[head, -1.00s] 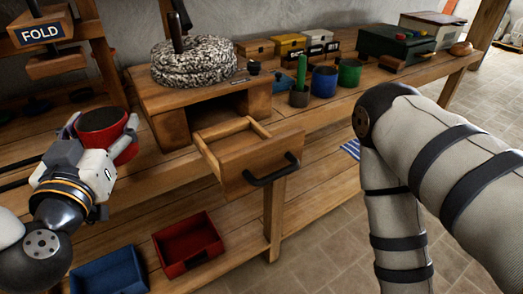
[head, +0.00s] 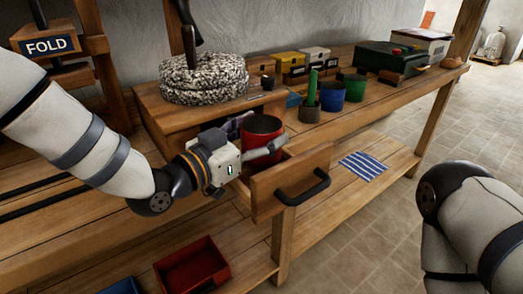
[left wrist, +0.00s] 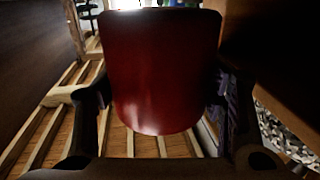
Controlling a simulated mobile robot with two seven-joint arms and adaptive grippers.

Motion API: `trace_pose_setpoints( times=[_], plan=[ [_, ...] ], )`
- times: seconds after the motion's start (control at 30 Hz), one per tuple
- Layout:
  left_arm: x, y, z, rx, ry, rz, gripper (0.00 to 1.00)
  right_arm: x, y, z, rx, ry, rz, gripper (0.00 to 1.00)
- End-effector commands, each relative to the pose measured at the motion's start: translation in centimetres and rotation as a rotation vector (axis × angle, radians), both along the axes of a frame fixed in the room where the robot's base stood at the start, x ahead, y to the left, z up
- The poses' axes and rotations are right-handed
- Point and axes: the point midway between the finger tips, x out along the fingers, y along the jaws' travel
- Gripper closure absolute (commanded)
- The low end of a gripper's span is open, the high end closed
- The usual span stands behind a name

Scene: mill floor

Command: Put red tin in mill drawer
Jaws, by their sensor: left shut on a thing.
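The red tin (head: 262,131) is upright, with a dark top, over the open mill drawer (head: 292,178) in the head view. I cannot tell whether its base touches the drawer floor. My left gripper (head: 258,152) is shut on the tin from the left. In the left wrist view the tin (left wrist: 162,70) fills the middle, with a dark finger on each side. The drawer is pulled out below the speckled millstones (head: 203,77) and has a black handle. The gripper hides much of the drawer's inside. My right gripper is not in view; only part of my right arm shows.
Green (head: 352,86) and blue (head: 332,96) cups and a holder with a green stick (head: 311,100) stand on the bench right of the mill. Yellow and white boxes stand behind. A red tray (head: 192,266) and a striped cloth (head: 364,166) lie on the lower shelf.

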Motion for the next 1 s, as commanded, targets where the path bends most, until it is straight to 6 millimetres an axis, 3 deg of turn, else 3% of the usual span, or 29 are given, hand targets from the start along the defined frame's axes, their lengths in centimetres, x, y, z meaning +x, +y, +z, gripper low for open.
trace_pose_setpoints(
  times=[0.17, 0.5, 0.53, 0.6, 1.0],
  plan=[
    [0.0, 0.0, -3.3, -0.001, 0.004, 0.001, 0.67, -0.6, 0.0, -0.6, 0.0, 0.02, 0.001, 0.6],
    [0.0, 0.0, -3.5, 0.0, -0.001, 0.001, 0.67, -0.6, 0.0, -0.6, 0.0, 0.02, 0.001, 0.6],
    [0.0, 0.0, -3.5, 0.0, -0.001, 0.001, 0.34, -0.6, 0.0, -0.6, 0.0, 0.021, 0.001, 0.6],
    [0.0, 0.0, -3.4, 0.001, -0.002, 0.001, 0.18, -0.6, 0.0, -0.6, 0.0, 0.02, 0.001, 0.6],
    [-0.2, 0.2, -2.8, -0.001, -0.004, 0.002, 0.16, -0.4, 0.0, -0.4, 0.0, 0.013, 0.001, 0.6]
  ],
)
